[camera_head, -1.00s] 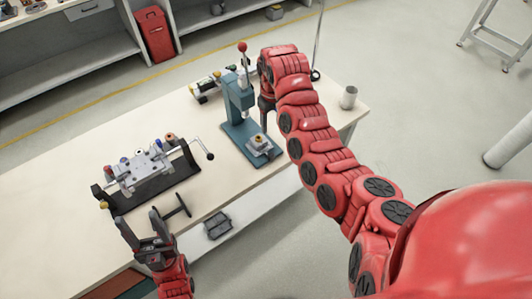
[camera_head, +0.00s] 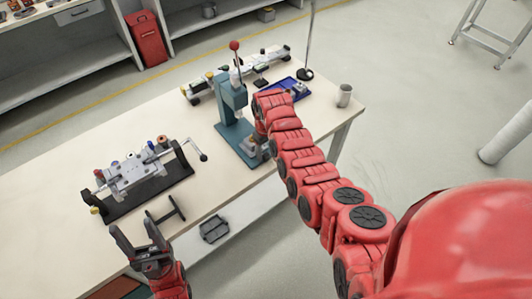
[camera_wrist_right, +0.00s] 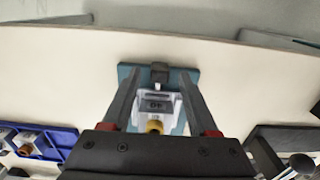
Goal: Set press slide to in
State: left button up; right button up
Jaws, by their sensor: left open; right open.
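A teal press (camera_head: 230,105) with a red-knobbed lever stands on the table in the head view. Its base and slide are partly hidden there by my right arm. In the right wrist view the press base (camera_wrist_right: 187,78) shows, with the grey slide block (camera_wrist_right: 157,101) on it and a yellow-orange part at its near end. My right gripper (camera_wrist_right: 160,85) is open, with one finger on each side of the slide block. I cannot tell whether the fingers touch it. My left gripper (camera_head: 138,238) is open and empty near the table's front edge.
A clamp fixture with a crank (camera_head: 140,175) sits on a black base at the left of the table. Behind the press are a long rail device (camera_head: 205,85) and a blue tray (camera_head: 290,87). A grey cup (camera_head: 344,95) stands near the right edge.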

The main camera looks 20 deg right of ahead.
jog(key=shift+f, duration=0.95)
grip_shut()
dwell(0.9)
